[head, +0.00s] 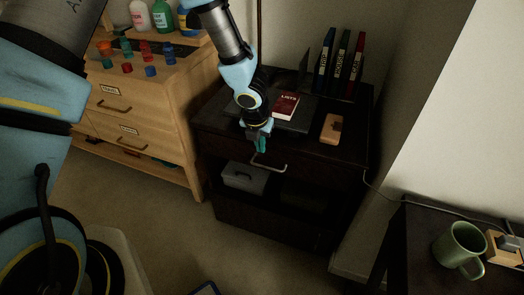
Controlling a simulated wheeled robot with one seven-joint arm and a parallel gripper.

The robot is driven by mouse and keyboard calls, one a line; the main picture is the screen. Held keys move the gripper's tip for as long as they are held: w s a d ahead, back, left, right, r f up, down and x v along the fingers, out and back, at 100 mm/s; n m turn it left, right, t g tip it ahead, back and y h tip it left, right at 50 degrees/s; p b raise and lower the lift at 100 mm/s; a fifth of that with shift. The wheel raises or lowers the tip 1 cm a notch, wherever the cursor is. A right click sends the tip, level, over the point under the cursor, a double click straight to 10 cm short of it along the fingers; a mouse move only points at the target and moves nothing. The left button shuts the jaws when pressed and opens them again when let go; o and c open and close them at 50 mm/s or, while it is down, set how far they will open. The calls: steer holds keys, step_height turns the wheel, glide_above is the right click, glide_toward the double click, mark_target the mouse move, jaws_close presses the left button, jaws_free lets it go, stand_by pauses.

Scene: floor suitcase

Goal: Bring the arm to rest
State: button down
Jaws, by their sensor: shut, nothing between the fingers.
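My gripper (262,145) is in the middle of the head view, at the lower end of my blue and grey arm. It points down in front of the dark cabinet (220,180), near its front top edge. The fingers are teal and shut, with nothing visible between them. A pale bar handle (269,166) shows just below the fingertips. I cannot tell whether the fingers touch it.
A red book (286,105) and a tan case (331,129) lie on the cabinet, with upright binders (340,62) behind. A wooden dresser (165,120) with small coloured pieces stands left. A green mug (459,246) stands at right. Floor in front is mostly clear.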

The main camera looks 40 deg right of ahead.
steer(key=shift+v, duration=1.1)
steer(key=w+a+r+m+t+h, duration=0.1)
steer(key=w+a+r+m, duration=1.15)
steer(key=a, duration=0.35)
steer(key=s+a+r+m+y, duration=0.1)
steer(key=s+a+r+m, duration=0.2)
steer(key=a, duration=0.9)
steer(key=s+a+r+m+g+y, duration=0.1)
steer(key=s+a+r+m+y, duration=0.1)
steer(key=a+m, duration=0.8)
steer(key=s+a+r, duration=0.1)
steer(key=a, duration=0.2)
steer(key=shift+a, duration=0.1)
